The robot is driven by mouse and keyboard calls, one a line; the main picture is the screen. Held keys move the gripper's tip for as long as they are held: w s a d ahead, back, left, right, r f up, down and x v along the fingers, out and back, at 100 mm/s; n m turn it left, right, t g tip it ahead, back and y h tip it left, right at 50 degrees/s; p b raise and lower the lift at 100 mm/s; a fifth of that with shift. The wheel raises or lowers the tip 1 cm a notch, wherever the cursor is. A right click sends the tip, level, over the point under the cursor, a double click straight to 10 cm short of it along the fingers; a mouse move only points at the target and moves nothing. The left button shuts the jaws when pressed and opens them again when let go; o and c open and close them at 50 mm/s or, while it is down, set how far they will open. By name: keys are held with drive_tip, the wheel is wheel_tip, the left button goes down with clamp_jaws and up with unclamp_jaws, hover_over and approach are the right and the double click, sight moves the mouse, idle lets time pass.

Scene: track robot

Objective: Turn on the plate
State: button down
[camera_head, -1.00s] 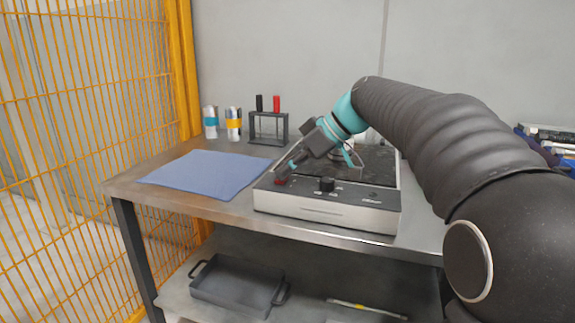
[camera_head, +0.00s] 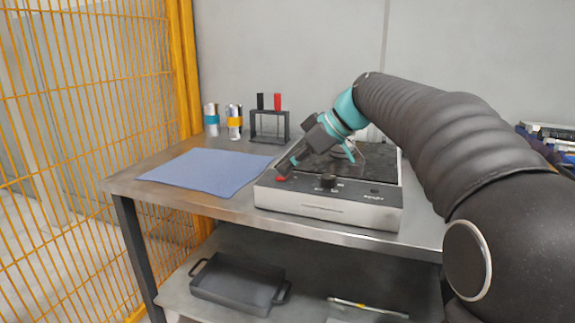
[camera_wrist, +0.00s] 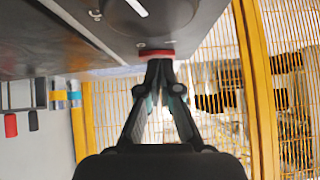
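The plate is a silver box with a black top and a dark front panel (camera_head: 352,190), standing on the metal table. A red button (camera_head: 281,178) sits at the panel's left end and a black knob (camera_head: 328,181) near its middle. My gripper (camera_head: 284,169) points down at the red button from just above and behind it. In the wrist view the fingertips of my gripper (camera_wrist: 160,64) meet with nothing seen between them, right at the red button (camera_wrist: 155,53). I cannot tell whether they touch it.
A blue mat (camera_head: 205,172) lies left of the plate. Two banded cylinders and a dark rack (camera_head: 270,127) with black and red items stand behind it. A grey tray (camera_head: 237,287) is on the lower shelf. A yellow mesh fence (camera_head: 85,120) is at the left.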

drive_tip(key=shift+w+d, duration=0.15)
drive_tip(key=shift+w, duration=0.1)
drive_tip(key=shift+r, duration=0.1)
drive_tip(key=shift+r+p, duration=0.5)
drive_tip(key=shift+r, duration=0.05)
drive_tip(key=r+p, duration=0.2)
drive_tip(key=r, duration=0.1)
drive_tip(key=shift+w, duration=0.2)
drive_tip(key=v, duration=1)
drive_tip(key=shift+d+f+p, duration=0.15)
drive_tip(key=shift+p, duration=0.2)
drive_tip(key=shift+w, duration=0.15)
drive_tip(key=shift+s+a, duration=0.25)
drive_tip(key=shift+s, duration=0.4)
